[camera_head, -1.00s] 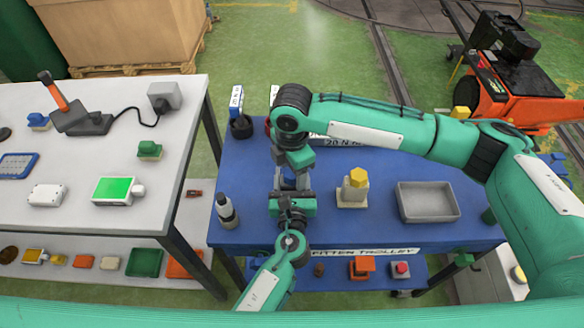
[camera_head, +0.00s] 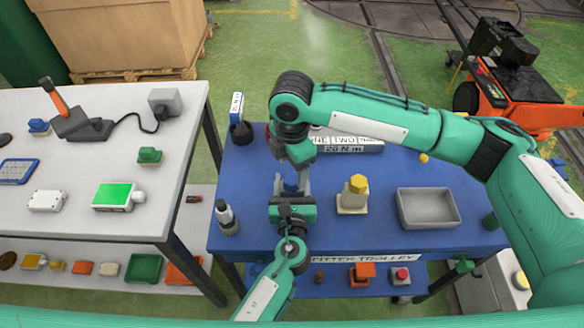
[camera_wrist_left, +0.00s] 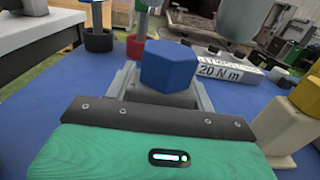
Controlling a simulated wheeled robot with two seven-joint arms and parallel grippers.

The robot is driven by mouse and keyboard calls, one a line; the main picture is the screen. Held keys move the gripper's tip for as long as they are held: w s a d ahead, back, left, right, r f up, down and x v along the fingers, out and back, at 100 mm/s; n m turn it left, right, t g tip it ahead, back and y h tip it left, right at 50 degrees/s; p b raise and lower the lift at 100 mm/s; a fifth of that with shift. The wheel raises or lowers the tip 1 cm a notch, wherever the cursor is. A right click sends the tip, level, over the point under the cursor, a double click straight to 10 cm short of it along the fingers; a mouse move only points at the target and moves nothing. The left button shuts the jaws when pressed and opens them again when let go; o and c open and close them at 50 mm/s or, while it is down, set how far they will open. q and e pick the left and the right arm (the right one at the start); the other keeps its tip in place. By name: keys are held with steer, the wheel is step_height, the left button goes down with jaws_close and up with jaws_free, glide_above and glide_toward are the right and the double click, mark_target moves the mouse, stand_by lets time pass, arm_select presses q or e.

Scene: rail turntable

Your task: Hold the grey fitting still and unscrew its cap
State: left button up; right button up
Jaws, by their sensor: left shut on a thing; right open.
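The grey fitting (camera_wrist_left: 188,97) stands upright between the jaws of my left gripper (camera_wrist_left: 165,92) in the left wrist view, with its blue hexagonal cap (camera_wrist_left: 168,66) on top. In the head view the blue cap (camera_head: 289,186) shows just beyond my left gripper (camera_head: 290,190), which is shut on the fitting's body. The fitting's lower part is hidden by the gripper. My right gripper (camera_head: 304,176) is open, pointing down above and close to the cap.
A cream fitting with a yellow cap (camera_head: 353,196) stands just right of the grippers on the blue trolley (camera_head: 380,233). Farther right is a grey tray (camera_head: 428,188).

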mark_target(292, 179)
steer(key=m, duration=2.4)
steer(key=shift+f, duration=0.1)
stand_by(0.4)
steer(key=shift+f, duration=1.95)
